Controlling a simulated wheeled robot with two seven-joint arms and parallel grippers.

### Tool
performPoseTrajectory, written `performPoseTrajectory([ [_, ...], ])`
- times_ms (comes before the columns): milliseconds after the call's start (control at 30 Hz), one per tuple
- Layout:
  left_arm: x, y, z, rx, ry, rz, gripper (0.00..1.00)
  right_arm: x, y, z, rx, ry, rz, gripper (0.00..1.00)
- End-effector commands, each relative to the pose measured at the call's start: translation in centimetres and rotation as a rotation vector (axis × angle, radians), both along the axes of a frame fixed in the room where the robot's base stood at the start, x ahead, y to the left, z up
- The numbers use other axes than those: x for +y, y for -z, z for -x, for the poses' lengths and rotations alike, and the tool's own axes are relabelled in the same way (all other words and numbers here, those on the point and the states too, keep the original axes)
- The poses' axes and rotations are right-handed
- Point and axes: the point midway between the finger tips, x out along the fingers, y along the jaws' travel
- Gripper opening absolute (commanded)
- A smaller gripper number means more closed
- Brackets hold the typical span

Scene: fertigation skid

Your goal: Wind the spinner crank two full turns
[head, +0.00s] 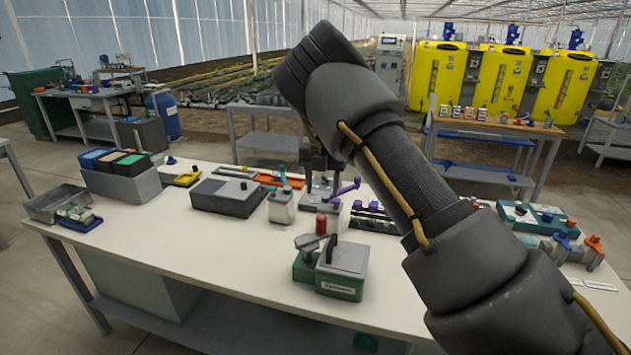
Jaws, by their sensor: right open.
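A green and grey box (342,284) with a small front label stands near the front middle of the white table. A grey crank arm (309,242) lies across its top, and an upright red knob (321,224) shows there; I take this as the spinner crank. The label is too small to read. My right gripper (321,188) points down, open, and shows just above the red knob in the picture, apart from it. Whether it is over the knob or farther back is hard to tell. My right arm hides part of the gripper's upper side. My left gripper is not in view.
Behind the box are a purple lever (347,188), a white bottle (281,207) and a grey case (226,196). Bins (122,180) and a metal tray (57,203) stand at left. The table's front left (190,240) is clear.

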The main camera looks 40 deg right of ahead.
Motion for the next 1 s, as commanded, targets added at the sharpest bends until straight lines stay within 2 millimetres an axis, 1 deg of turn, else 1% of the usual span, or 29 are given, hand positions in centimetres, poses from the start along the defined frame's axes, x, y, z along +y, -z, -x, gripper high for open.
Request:
performPoseTrajectory([
  [33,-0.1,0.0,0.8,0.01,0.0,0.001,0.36,0.0,0.9,-0.2,0.006,-0.001,-0.001,0.52],
  [200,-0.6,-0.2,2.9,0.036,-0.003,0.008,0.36,0.0,4.3,-0.8,0.016,-0.001,-0.002,0.52],
  [267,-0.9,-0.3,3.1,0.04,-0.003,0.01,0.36,0.0,5.5,-0.8,0.018,-0.001,-0.002,0.52],
  [367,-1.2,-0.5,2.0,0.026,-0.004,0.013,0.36,-0.2,7.2,-0.8,0.018,0.001,-0.003,0.52],
  [500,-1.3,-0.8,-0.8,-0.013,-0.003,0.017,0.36,-0.3,9.1,-0.8,0.016,0.002,-0.002,0.52],
  [567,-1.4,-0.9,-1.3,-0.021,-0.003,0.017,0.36,-0.2,9.7,-0.8,0.015,0.002,-0.002,0.52],
  [633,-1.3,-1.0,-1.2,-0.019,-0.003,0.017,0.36,-0.3,10.2,-0.8,0.015,0.002,-0.002,0.52],
  [833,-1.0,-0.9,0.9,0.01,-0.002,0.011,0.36,-0.2,10.8,-0.8,0.013,0.002,-0.001,0.52],
  [900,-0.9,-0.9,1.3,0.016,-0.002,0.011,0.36,-0.2,10.8,-0.8,0.013,0.002,-0.001,0.52],
  [1000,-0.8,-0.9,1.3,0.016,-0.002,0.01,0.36,-0.2,10.8,-0.8,0.013,0.002,-0.001,0.52],
])
